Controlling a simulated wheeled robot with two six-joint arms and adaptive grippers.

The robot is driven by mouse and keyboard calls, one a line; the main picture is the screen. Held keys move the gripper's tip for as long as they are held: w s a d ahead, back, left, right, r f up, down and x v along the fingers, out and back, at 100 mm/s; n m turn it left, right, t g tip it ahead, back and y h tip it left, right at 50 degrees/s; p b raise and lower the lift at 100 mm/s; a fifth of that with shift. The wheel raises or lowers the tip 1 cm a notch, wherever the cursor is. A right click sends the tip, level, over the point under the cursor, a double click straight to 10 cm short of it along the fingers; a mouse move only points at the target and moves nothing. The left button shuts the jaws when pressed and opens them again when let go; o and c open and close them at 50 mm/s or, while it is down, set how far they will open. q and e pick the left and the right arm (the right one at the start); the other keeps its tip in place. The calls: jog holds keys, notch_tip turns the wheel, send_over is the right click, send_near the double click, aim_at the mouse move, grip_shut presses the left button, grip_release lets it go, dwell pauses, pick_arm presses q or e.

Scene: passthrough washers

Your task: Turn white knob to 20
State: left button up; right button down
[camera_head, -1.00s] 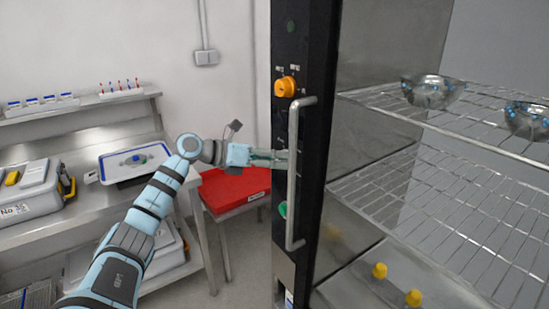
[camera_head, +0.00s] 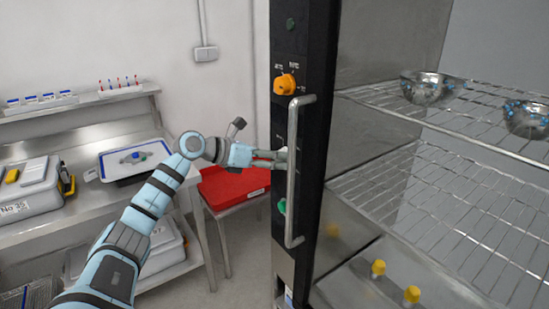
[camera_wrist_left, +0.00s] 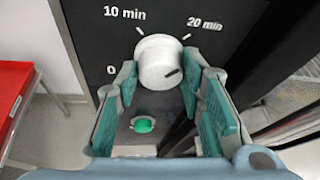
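The white knob (camera_wrist_left: 158,62) sits on the black panel in the left wrist view. Its dark pointer mark faces right, below the tick of the "20 min" label (camera_wrist_left: 205,25). "10 min" is printed at its upper left and "0" at its left. My left gripper (camera_wrist_left: 160,78) has one finger on each side of the knob, with the tips against its sides. In the head view, my left gripper (camera_head: 277,158) is at the panel behind the door handle, and mostly hides the knob. My right gripper is not in view.
The metal door handle (camera_head: 293,175) stands in front of the panel, close to my left fingers. An orange knob (camera_head: 286,85) is above and a green button (camera_wrist_left: 144,125) below. A red case (camera_head: 232,187) lies on a low stand behind my wrist.

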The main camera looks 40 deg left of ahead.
pick_arm(q)
jog(key=o, duration=0.3)
jog(key=shift+o, duration=0.2)
notch_tip(320, 180, up, 10)
dwell(0.6)
